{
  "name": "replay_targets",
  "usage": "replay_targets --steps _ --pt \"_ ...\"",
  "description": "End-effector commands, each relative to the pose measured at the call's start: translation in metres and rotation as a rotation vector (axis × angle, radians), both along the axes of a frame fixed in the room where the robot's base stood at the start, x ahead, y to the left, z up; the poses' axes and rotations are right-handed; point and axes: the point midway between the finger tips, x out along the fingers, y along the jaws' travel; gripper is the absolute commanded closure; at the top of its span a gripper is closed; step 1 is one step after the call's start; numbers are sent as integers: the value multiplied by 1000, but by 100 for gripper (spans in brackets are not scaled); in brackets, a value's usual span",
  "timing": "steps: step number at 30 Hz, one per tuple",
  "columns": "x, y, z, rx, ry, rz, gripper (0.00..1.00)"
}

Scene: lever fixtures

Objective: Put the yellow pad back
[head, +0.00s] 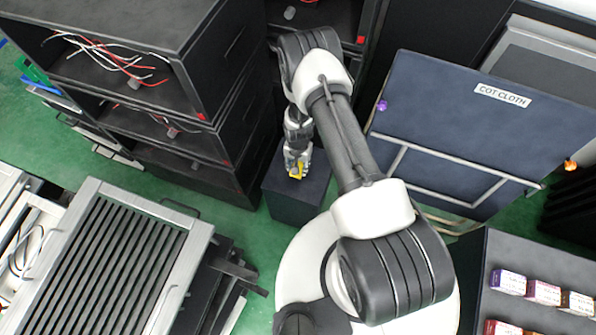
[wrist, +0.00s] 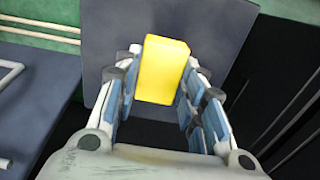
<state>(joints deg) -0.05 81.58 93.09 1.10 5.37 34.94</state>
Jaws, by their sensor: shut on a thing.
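The yellow pad (wrist: 162,70) is a small bright yellow block. It sits between the two fingers of my gripper (wrist: 155,95) in the wrist view, with the fingers closed on its sides. The stand's flat top (wrist: 215,30) lies behind the pad in the wrist view. I cannot tell whether the pad touches it.
A dark blue panel marked "COT CLOTH" (head: 470,125) stands right of my arm. Black open shelves (head: 165,120) with wires are at the left. A slatted grey unit (head: 125,265) is at lower left. Small boxes (head: 543,292) stand on a dark surface at lower right.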

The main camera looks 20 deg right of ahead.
Motion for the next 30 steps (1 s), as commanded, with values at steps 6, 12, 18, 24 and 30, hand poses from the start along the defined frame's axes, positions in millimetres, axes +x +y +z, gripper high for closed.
replay_targets --steps 6,12,18,24,30 --pt "0 0 -18 1 1 0 86" --pt "0 0 -47 0 0 0 86" --pt "0 0 -46 0 0 0 89" --pt "0 0 -46 0 0 0 57" --pt "0 0 -46 0 0 0 43"
